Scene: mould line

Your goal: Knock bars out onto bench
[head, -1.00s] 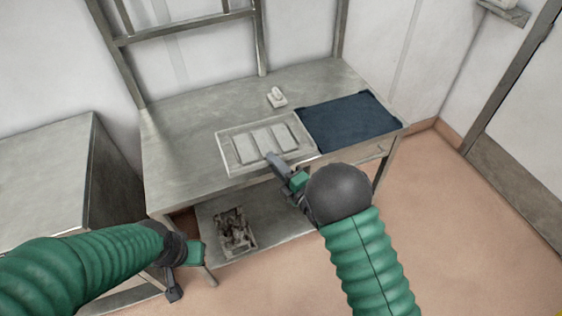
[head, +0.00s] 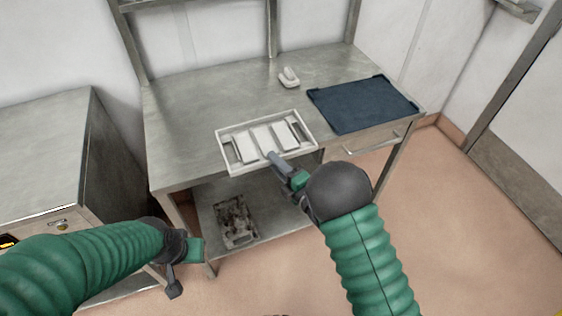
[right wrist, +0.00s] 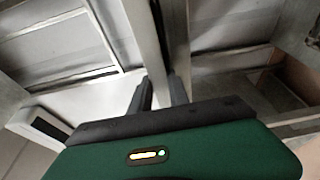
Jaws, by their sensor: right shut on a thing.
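A pale mould (head: 229,164) with a raised rim is at the front edge of the workbench (head: 190,105). Several whitish bars (head: 264,139) show side by side inside it; both ends look darker and open. My right gripper (head: 272,156) is shut on the mould's front rim; I cannot tell whether the mould rests on the bench or is slightly raised. In the right wrist view its fingers (right wrist: 159,93) stand around a narrow pale strip. My left gripper (head: 173,284) hangs low in front of the bench, with its opening unclear.
A dark blue mat (head: 365,104) lies on the bench's right. A small white object (head: 289,77) stands behind the mould. A grey tray (head: 235,221) of scraps is on the lower shelf. A cabinet (head: 45,150) stands at left. Bench top left of the mould is clear.

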